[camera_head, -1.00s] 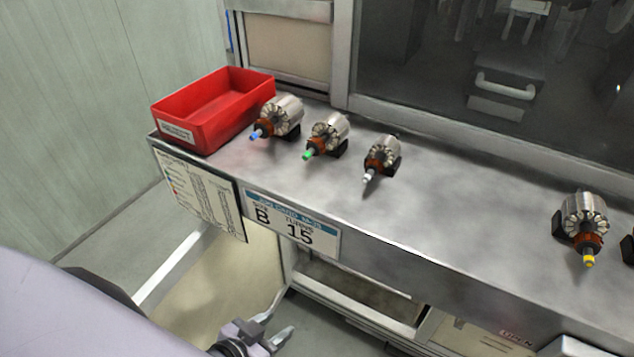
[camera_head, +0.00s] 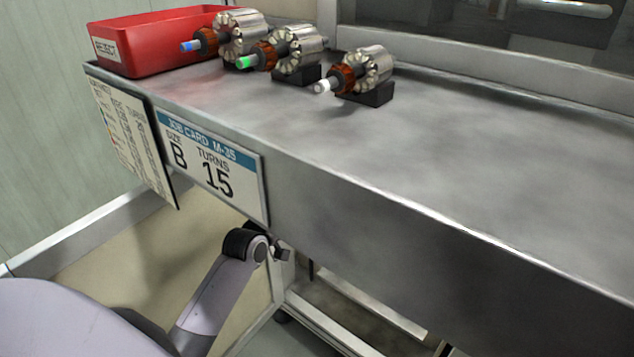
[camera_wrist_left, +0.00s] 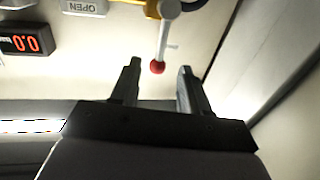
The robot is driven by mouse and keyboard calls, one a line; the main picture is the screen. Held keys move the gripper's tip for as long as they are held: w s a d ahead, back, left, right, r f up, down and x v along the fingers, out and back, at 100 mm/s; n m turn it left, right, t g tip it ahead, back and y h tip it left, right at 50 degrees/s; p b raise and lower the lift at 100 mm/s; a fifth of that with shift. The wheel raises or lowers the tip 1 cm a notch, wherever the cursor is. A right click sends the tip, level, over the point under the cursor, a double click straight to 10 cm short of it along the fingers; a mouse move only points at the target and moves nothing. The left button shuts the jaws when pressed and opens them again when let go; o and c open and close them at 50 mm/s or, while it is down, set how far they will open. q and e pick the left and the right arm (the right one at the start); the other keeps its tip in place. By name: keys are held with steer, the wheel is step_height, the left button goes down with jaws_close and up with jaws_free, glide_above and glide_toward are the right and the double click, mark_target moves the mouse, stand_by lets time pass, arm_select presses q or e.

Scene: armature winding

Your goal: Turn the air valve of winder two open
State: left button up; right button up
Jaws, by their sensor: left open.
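In the left wrist view, the air valve lever (camera_wrist_left: 163,40) is a grey rod with a red ball knob (camera_wrist_left: 157,67) at its end. It hangs from a yellow valve body (camera_wrist_left: 152,8) at the top edge. My left gripper (camera_wrist_left: 158,76) is open, with one finger on each side of the red knob in the picture; I cannot tell whether the knob is at fingertip depth. An OPEN label (camera_wrist_left: 85,7) appears upside down beside the valve. In the head view my left arm reaches under the bench front, and its gripper is mostly hidden. My right gripper is not seen.
A pressure display (camera_wrist_left: 25,43) reads 0.0. The steel bench (camera_head: 450,160) carries several armatures, including the white-tipped one (camera_head: 365,72), and a red reject bin (camera_head: 150,45). A job card (camera_head: 212,165) reads B, 15. The bench front edge is above my left arm.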

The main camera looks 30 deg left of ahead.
arm_select(q)
steer(key=shift+w+a+b, duration=0.15)
steer(key=shift+w+b, duration=0.7)
steer(key=shift+w, duration=2.6)
jaws_close()
steer(key=shift+r, duration=0.15)
